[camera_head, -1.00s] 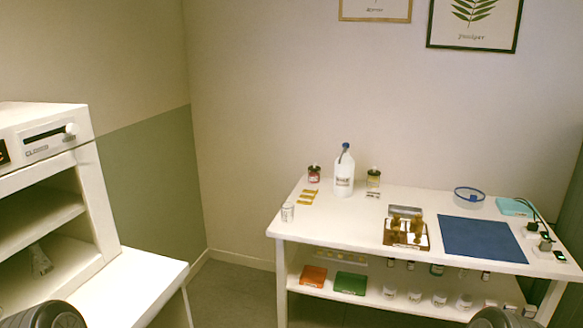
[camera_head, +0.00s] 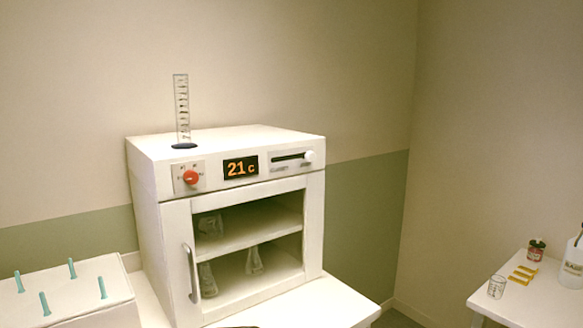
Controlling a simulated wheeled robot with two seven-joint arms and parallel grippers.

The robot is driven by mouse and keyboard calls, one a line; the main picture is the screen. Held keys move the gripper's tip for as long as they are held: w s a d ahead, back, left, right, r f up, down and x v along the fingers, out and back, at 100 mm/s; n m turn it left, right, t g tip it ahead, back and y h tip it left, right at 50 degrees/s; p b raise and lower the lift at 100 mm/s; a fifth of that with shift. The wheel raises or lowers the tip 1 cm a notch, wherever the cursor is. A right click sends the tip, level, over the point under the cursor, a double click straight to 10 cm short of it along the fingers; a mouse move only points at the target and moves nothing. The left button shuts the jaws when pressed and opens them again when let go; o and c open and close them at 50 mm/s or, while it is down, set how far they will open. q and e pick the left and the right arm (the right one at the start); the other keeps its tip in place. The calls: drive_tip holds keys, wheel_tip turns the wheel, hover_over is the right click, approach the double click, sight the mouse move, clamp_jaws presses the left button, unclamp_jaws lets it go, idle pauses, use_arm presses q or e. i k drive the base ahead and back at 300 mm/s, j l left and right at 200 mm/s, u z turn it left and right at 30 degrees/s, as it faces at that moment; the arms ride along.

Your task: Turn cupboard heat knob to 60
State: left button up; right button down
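The white cupboard (camera_head: 172,225) stands on a white table at the middle left. Its red heat knob (camera_head: 191,177) is on the left of the front panel, with small marks around it that are too small to read. The dark display (camera_head: 241,167) beside the knob reads 21 C in orange. A slider with a white handle (camera_head: 309,156) is at the right of the panel. No gripper shows clearly; only a dark sliver, perhaps part of my arm, is at the bottom edge.
A graduated cylinder (camera_head: 182,110) stands on top of the cupboard. Glass flasks (camera_head: 254,260) sit inside, behind the front with its vertical handle (camera_head: 191,272). A white block with teal pegs (camera_head: 72,268) is at left. A second table (camera_head: 540,300) with bottles is at right.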

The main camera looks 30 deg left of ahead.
sight(191, 176)
drive_tip(key=u, duration=1)
